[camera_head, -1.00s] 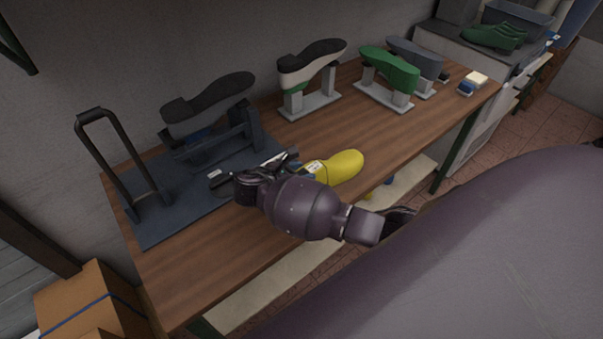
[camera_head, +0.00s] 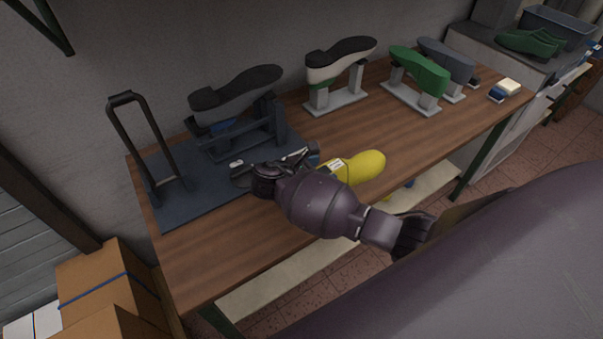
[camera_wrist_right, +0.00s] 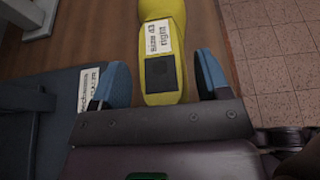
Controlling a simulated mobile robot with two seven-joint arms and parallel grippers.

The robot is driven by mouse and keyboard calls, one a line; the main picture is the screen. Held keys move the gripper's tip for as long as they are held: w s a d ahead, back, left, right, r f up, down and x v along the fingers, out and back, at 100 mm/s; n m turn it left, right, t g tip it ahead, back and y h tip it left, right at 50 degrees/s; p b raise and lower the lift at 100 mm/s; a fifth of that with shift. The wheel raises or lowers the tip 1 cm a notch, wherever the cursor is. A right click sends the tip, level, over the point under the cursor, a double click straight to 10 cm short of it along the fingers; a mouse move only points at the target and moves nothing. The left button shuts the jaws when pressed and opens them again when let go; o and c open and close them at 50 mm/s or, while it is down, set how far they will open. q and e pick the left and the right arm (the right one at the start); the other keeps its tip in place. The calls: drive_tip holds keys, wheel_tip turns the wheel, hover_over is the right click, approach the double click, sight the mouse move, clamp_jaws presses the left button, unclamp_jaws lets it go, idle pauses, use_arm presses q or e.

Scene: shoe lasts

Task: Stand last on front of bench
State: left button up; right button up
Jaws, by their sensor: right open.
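A yellow shoe last (camera_head: 366,166) lies at the front of the wooden bench (camera_head: 240,240). Its white label in the right wrist view reads "size 43 right", and a dark square patch shows below the label on the last (camera_wrist_right: 172,25). My right gripper (camera_head: 318,160) is at the labelled end of the last. In the right wrist view its two blue fingertips (camera_wrist_right: 163,80) are apart, one on each side of that end. Whether they touch it I cannot tell. My left gripper is not in view.
A dark mat (camera_head: 180,207) with a black stand and handle (camera_head: 150,140) covers the bench's left part. Further lasts stand on supports behind: black (camera_head: 235,93), white and black (camera_head: 340,60), green (camera_head: 420,70), grey (camera_head: 447,60). Boxes (camera_head: 105,285) stand at lower left.

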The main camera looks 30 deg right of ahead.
drive_tip(key=v, duration=1.1)
drive_tip(key=shift+a, duration=0.1)
